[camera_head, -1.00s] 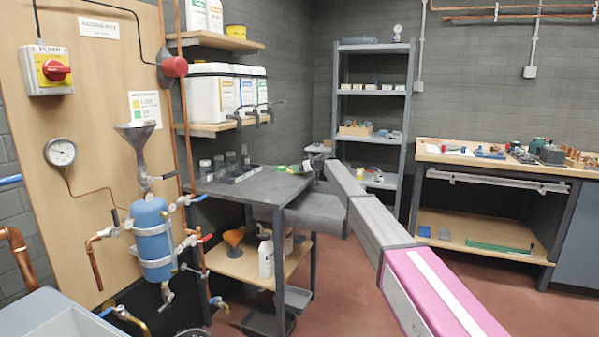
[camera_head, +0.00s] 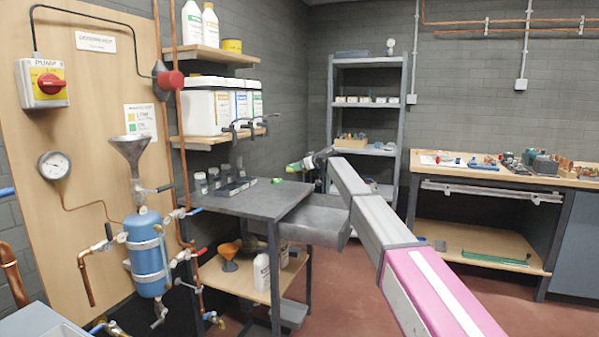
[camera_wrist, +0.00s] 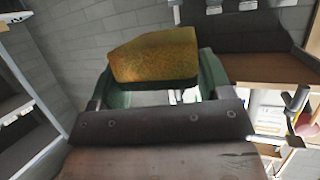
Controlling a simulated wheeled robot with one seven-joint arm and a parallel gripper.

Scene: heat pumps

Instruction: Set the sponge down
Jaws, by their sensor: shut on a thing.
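The sponge (camera_wrist: 155,55) is a yellow block with a darker lower edge, seen close up in the wrist view. My gripper (camera_wrist: 158,78) is shut on it, with a green finger on either side. In the head view my gripper (camera_head: 302,164) is small and sits above the right back edge of the grey metal table (camera_head: 245,199).
A small green item (camera_head: 277,181) and dark trays with small jars (camera_head: 235,187) stand at the back of the table. White containers (camera_head: 208,110) sit on a wall shelf above. A grey shelf rack (camera_head: 368,110) stands behind my arm. The table's front is clear.

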